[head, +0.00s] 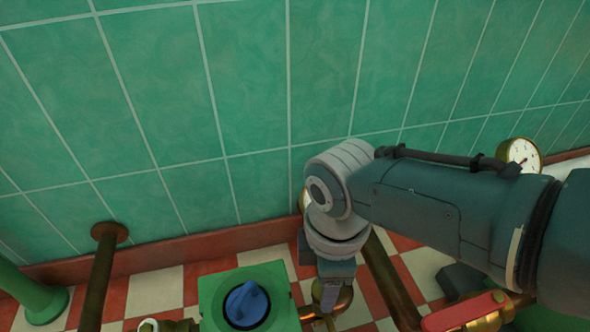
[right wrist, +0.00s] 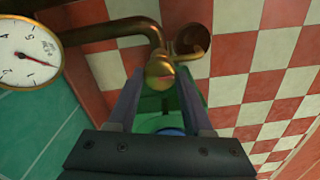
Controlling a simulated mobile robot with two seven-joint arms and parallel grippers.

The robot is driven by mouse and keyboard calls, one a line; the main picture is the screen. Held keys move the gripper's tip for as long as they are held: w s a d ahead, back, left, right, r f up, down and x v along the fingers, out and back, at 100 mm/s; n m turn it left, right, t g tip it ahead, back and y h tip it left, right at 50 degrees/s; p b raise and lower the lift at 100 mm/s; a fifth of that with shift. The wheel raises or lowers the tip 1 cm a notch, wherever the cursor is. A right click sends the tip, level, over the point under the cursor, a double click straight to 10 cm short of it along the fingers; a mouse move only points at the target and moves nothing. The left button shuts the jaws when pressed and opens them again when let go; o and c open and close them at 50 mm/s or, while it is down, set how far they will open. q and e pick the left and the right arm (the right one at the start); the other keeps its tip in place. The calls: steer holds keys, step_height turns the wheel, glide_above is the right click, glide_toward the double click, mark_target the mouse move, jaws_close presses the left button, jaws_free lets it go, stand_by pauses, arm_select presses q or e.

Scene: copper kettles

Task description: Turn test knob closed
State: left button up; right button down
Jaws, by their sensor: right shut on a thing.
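My right gripper (head: 330,290) reaches down from the right in the head view, over a rounded brass fitting (head: 343,301). I take this brass piece for the test knob, partly hidden by the fingers. A blue knob on a green box (head: 212,291) sits just left of the gripper in the head view. My left gripper is not in view.
Brass pipes run close around the gripper. A white gauge (right wrist: 27,56) is at the left of the wrist view. A red lever (head: 466,311) lies under my right forearm. A green pipe (head: 38,296) stands at far left, before the green tiled wall (head: 250,100).

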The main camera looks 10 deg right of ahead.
stand_by(0.6)
steer(key=shift+c, duration=1.5)
jaws_free()
step_height(320, 180, up, 10)
steer(key=p, duration=0.9)
steer(key=shift+f, duration=0.1)
